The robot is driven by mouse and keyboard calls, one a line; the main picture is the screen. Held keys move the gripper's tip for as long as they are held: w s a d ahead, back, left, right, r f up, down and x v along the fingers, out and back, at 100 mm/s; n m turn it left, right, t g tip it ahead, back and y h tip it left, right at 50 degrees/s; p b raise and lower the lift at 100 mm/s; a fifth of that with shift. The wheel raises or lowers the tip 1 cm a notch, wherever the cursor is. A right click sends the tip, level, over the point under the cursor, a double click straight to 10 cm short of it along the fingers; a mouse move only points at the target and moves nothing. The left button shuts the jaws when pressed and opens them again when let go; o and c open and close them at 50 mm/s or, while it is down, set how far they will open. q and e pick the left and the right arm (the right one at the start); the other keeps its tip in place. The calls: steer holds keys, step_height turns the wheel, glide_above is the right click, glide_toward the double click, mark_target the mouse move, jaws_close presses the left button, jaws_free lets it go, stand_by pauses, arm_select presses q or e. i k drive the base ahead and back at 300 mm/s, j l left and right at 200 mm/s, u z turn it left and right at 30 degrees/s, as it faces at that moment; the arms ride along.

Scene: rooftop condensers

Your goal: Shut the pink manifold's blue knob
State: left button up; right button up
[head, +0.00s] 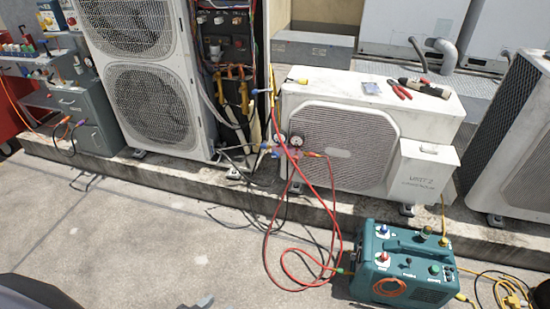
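A small gauge manifold (287,147) hangs in front of the white condenser in the middle of the head view. It has two round gauges, a blue knob (265,147) on its left and a pinkish-red end (313,155) on its right. It is too small to tell how far the blue knob is turned. Red and dark hoses hang from it. A small grey metal piece at the bottom edge looks like the tip of my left gripper (205,302), well below the manifold and apart from it. Its opening cannot be seen. My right gripper is not clearly seen.
The white condenser (425,118) carries pliers and other tools on top. A teal machine (402,262) stands on the ground at right, with a looping red hose (268,240) beside it. A tall open unit (150,75) and grey cabinet (88,110) stand left. The front-left ground is mostly clear.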

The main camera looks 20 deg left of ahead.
mark_target(275, 155)
steer(key=i+j, duration=0.1)
steer(key=i, duration=0.65)
steer(key=i+j+z, duration=0.1)
steer(key=i, duration=0.65)
